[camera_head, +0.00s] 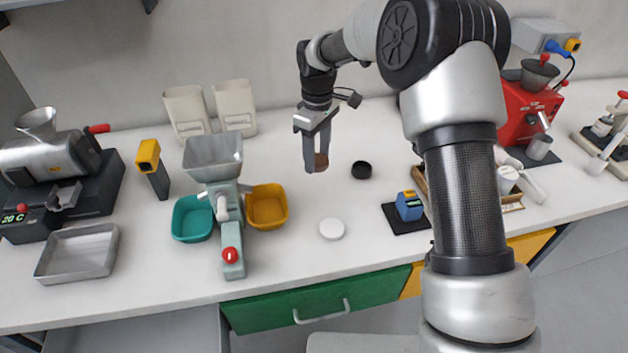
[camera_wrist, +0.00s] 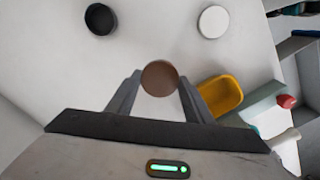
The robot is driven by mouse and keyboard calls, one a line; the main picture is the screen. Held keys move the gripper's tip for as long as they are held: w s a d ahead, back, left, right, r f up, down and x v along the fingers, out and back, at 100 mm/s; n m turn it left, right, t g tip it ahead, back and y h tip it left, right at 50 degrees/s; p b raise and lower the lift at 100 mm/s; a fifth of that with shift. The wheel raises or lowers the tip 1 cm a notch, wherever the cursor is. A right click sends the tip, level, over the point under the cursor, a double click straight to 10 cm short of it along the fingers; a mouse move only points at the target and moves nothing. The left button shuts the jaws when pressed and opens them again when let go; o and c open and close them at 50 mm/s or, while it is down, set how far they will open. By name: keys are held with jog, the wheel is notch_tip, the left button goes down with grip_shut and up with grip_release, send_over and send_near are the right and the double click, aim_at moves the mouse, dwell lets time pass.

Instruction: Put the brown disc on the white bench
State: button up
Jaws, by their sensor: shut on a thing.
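My gripper (camera_head: 316,163) points down over the middle of the white bench (camera_head: 290,283). It is shut on the brown disc (camera_head: 321,160), which shows between the fingertips. In the wrist view the brown disc (camera_wrist: 160,78) sits between the two fingers of my gripper (camera_wrist: 158,85). I cannot tell for sure whether the disc touches the bench top. The white bench (camera_wrist: 150,35) shows bare around the disc in the wrist view.
A black disc (camera_head: 361,170) lies right of my gripper and a white disc (camera_head: 332,229) lies nearer the front. A yellow bin (camera_head: 267,206), a teal bin (camera_head: 192,219) and a grey hopper machine (camera_head: 214,158) stand to the left. A blue device (camera_head: 409,206) stands to the right.

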aim_at(319, 159)
jog(key=shift+w+d+f, duration=0.15)
jog(key=shift+w+f, duration=0.15)
jog(key=shift+w, duration=0.05)
notch_tip(319, 159, down, 4)
jog(key=shift+s+f, duration=0.15)
jog(key=shift+f, duration=2.45)
jog(key=o, duration=1.1)
jog(key=shift+c, duration=0.2)
notch_tip(319, 159, up, 12)
jog(key=shift+d+r, duration=0.1)
jog(key=shift+r, duration=0.15)
